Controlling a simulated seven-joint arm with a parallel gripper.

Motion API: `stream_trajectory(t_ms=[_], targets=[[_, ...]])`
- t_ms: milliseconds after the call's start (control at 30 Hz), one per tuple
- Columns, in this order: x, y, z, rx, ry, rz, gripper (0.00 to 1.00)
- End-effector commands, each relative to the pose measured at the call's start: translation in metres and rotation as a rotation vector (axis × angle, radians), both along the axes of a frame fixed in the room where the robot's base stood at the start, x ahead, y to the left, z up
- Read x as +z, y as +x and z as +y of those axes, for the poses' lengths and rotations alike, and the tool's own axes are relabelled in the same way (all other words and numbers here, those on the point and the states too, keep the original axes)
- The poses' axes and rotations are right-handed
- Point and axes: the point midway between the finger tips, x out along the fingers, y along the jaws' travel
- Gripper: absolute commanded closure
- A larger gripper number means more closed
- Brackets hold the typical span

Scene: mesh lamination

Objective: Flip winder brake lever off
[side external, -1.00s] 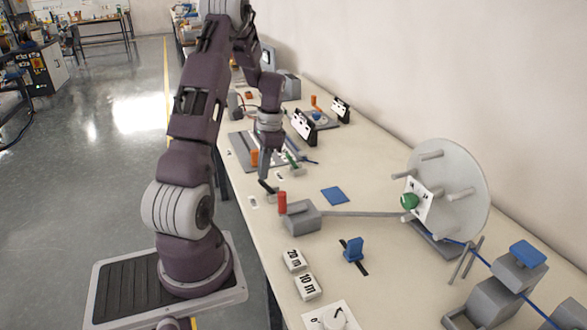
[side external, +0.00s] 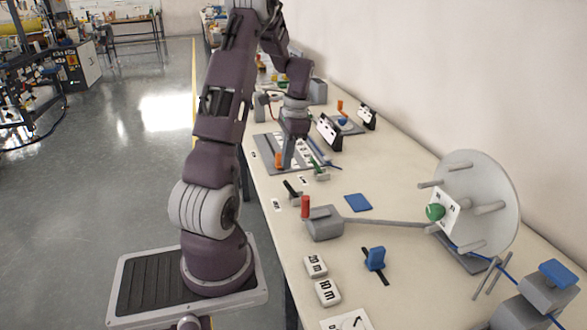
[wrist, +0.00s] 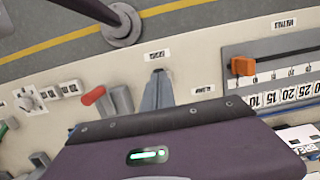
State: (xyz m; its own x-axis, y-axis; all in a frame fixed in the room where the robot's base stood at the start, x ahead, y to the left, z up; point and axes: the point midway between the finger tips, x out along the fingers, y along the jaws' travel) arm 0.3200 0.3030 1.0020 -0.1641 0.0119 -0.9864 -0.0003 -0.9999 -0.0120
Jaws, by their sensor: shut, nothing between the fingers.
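A small dark lever (side external: 291,188) stands tilted on the table near its front edge, between two small white labels. Which is the brake lever I cannot read from the labels. My gripper (side external: 288,168) is shut and empty, pointing down just above and behind the dark lever, apart from it as far as I can tell. In the wrist view my shut fingers (wrist: 158,75) hide most of that spot; the red handle (wrist: 93,95) lies left.
A ruled grey plate with an orange block (wrist: 243,66) lies close to my gripper. A blue square (side external: 358,202) lies flat on the table. A blue clip (side external: 375,258) and length blocks (side external: 327,292) are nearer the camera. Table between them is bare.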

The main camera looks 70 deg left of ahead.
Motion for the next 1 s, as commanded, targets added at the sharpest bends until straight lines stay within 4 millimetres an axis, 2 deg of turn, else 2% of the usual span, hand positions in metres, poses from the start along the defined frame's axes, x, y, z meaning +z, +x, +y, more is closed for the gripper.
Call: stream_trajectory(t_ms=[33, 200, 400, 900, 967, 1000], targets=[[0.008, -0.01, 0.0, 0.005, 0.002, -0.002, 1.0], [0.027, -0.034, 0.0, 0.001, 0.004, -0.004, 1.0], [0.036, -0.046, 0.0, -0.003, 0.003, -0.004, 1.0], [0.037, -0.045, -0.001, -0.004, 0.005, -0.007, 1.0], [0.045, -0.037, -0.009, -0.006, 0.019, -0.02, 1.0], [0.055, -0.026, -0.022, -0.01, 0.039, -0.04, 1.0]])
